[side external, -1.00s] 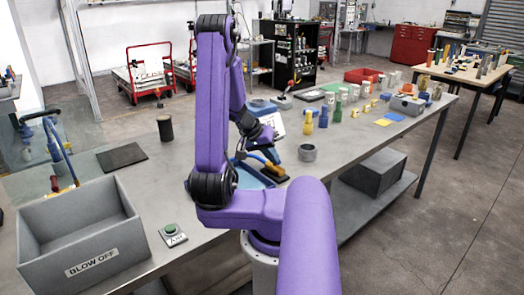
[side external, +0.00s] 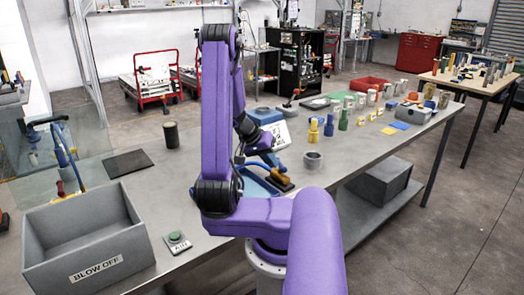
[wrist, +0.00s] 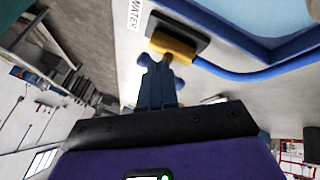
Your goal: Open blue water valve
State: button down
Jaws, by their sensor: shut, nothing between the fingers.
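My gripper (wrist: 158,88) has dark blue fingers that are shut together in the wrist view. A blue lobed shape (wrist: 160,70) shows at the fingertips; it may be the blue valve's handle, but I cannot tell it clearly from the fingers or whether they touch. A white label reading WATER (wrist: 134,14) lies just beyond.
A grey BLOW OFF bin (side external: 85,262), green button (side external: 176,237) and grey ring (side external: 313,160) stand on the bench (side external: 195,185).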

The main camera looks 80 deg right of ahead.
jog(key=s+a+f+v, duration=0.1)
jog(key=a+v, duration=0.2)
jog(key=v, duration=0.8)
jog(key=w+f+n+g, duration=0.1)
jog(key=w+n, duration=0.1)
jog(key=n, duration=0.6)
jog(key=w+d+f+n+g, duration=0.1)
jog(key=w+n, duration=0.1)
jog(key=n, duration=0.6)
jog(key=w+f+n+g, duration=0.1)
jog(key=w+f+n, duration=0.1)
jog(key=n, duration=0.7)
jog(key=shift+d, duration=0.2)
jog(key=x, duration=0.9)
jog(key=shift+s+d+f, duration=0.1)
jog(key=shift+s+d, duration=0.05)
jog(key=shift+s, duration=0.2)
jog(key=shift+s+d, duration=0.25)
jog(key=shift+s, duration=0.3)
jog(key=shift+s+d, duration=0.25)
jog(key=shift+s, duration=0.3)
jog(key=shift+s+d+r, duration=0.15)
jog(key=shift+s+d, duration=0.05)
jog(key=shift+s, duration=0.15)
jog(key=shift+s+d+r, duration=0.2)
jog(key=shift+s, duration=0.2)
